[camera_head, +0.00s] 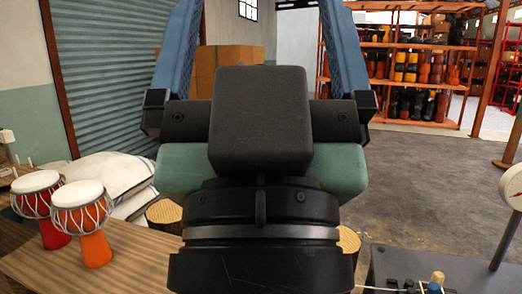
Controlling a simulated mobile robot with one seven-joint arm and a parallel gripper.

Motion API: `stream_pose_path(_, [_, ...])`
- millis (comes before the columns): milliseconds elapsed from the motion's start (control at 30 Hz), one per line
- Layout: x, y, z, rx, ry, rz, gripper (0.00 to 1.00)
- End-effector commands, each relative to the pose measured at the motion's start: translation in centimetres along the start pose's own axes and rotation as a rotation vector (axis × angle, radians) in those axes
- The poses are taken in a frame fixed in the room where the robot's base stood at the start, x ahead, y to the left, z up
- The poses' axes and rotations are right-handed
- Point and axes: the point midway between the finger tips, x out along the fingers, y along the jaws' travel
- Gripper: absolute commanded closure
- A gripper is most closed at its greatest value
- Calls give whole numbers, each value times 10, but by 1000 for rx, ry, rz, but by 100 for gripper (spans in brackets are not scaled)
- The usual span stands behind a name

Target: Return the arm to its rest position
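My gripper (261,20) fills the middle of the head view, close to the camera and pointing up and away. Its two blue fingers stand wide apart, and the background shows between them. It looks open, with nothing visible between the fingers; the fingertips run past the top edge. My dark wrist and the green gripper body hide the centre. Two goblet drums stand at the left on a wooden table (130,270): a red drum (44,215) and an orange-red drum (93,240), both with white tops. My gripper is apart from both.
White sacks (110,175) lie behind the drums. Cardboard boxes (228,60) stand beyond my gripper. A dark box with knobs (410,268) and a round gauge (512,186) on a stand are at the lower right. Orange shelves (425,62) are far back; open concrete floor lies between.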

Motion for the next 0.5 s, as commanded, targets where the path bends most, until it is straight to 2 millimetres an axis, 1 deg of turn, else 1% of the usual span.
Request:
stream_pose_path(33, [24,0,-22,0,0,0,2])
stream_pose_path(100, [39,0,-37,0,-1,0,2])
stream_pose_path(300, [83,0,-78,1,-1,-1,2])
stream_pose_path(400, [101,0,-95,1,-1,-1,2])
stream_pose_path(500, [113,0,-106,1,-1,-1,2])
